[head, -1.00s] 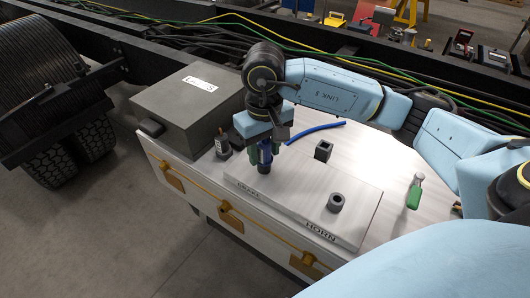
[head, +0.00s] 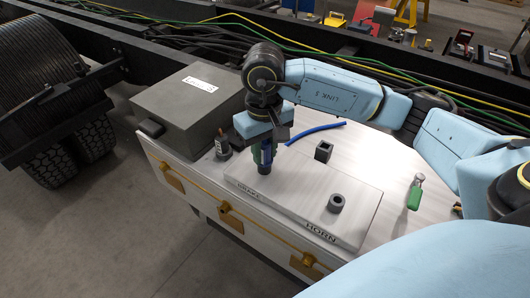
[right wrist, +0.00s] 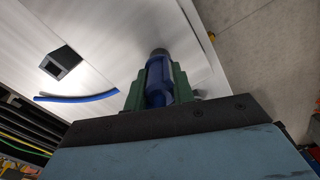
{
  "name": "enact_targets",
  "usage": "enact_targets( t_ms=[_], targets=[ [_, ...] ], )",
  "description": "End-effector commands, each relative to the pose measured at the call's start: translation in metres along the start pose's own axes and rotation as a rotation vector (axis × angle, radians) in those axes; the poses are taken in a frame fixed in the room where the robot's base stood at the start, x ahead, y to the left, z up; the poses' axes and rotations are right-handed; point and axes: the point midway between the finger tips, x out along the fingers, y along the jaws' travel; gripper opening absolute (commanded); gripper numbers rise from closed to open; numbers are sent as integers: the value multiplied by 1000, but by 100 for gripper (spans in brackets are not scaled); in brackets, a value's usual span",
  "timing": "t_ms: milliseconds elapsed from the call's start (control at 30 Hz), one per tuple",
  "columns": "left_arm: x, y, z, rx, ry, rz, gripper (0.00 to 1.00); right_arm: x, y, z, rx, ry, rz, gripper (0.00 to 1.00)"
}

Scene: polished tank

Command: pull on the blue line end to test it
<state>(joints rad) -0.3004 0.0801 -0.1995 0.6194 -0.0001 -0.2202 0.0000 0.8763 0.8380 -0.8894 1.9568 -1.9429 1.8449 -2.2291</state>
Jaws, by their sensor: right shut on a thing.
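The blue line end (right wrist: 157,78) is a blue cylinder held upright between the green fingers of my right gripper (head: 263,153). It also shows in the head view (head: 266,157). A dark collar (right wrist: 159,52) at its lower end meets the light plate (head: 290,194) behind the word BRAKE; whether they are joined is hard to see. A grey open ring post (head: 336,202) stands on the plate near the word HORN. A blue hose piece (head: 316,131) lies on the light top behind the gripper; its link to the held end cannot be seen. My left gripper is out of view.
A grey lidded box (head: 190,102) stands left of the gripper, with a small dark fitting (head: 222,145) beside it. A square dark socket (head: 323,151) and a green-handled tool (head: 415,192) are to the right. Cables run along the dark frame behind.

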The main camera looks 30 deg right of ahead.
Motion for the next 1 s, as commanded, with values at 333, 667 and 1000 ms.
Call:
enact_targets(
  t_ms=[333, 667, 1000],
  targets=[
    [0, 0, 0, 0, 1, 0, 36, -6, 0, -2, 1, 13, -2, 0],
    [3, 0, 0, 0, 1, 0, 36, -6, 1, -3, 2, 17, -3, 0],
    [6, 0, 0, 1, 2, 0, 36, -6, 1, -3, 3, 18, -2, 0]
  ],
)
